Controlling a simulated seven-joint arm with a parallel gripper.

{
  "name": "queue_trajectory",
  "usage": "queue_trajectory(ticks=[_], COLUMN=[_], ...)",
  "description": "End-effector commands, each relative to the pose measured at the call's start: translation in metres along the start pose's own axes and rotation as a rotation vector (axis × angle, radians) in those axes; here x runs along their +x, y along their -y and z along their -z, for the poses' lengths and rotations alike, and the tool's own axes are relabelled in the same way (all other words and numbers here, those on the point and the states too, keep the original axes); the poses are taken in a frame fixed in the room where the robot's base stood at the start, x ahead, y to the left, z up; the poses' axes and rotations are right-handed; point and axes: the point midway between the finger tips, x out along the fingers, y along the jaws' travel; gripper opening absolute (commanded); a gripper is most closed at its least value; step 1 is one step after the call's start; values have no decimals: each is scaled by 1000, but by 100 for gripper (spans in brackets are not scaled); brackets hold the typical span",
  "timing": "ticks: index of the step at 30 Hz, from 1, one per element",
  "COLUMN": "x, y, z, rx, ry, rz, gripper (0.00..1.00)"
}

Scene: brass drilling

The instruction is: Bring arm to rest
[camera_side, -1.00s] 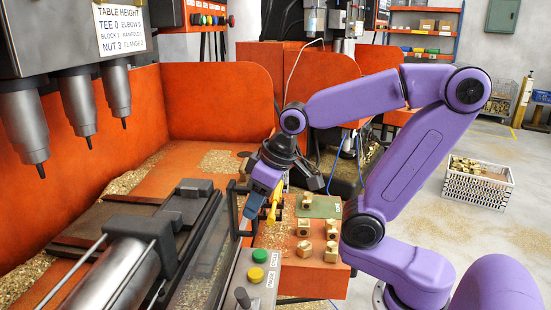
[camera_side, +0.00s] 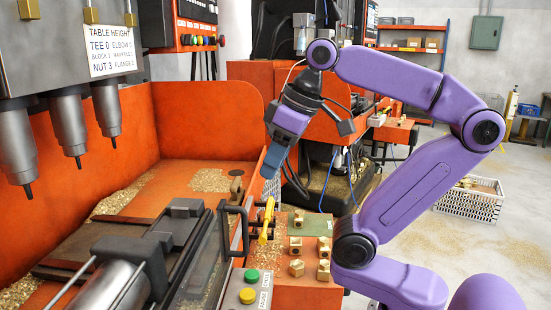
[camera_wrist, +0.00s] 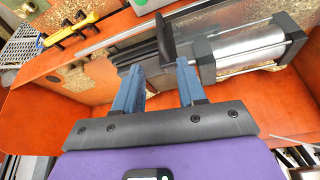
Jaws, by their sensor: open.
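My gripper (camera_side: 271,160) hangs from my purple arm above the orange machine bed in the side view, clear of everything below it. In the wrist view, its two blue fingers (camera_wrist: 156,85) are apart with nothing between them. A yellow-handled tool (camera_side: 267,220) stands out below my gripper, by the front of the machine; a yellow piece also shows at the upper left of the wrist view (camera_wrist: 70,28).
Several brass blocks (camera_side: 296,268) sit on the orange ledge beside a green pad (camera_side: 312,223). Green and yellow buttons (camera_side: 251,276) are at the front. Drill spindles (camera_side: 68,128) hang at the left. A white crate (camera_side: 468,203) stands on the floor at the right.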

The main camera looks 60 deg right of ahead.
Motion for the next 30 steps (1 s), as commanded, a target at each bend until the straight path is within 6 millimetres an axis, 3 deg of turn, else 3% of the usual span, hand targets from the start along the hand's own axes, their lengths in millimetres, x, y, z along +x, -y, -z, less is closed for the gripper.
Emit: queue_trajectory(ticks=[17,23,30], x=[2,24,60], y=[0,4,16], z=[0,-3,-19], rx=[-10,-99,-257], ry=[5,48,119], rz=[3,35,84], gripper=[40,40,40])
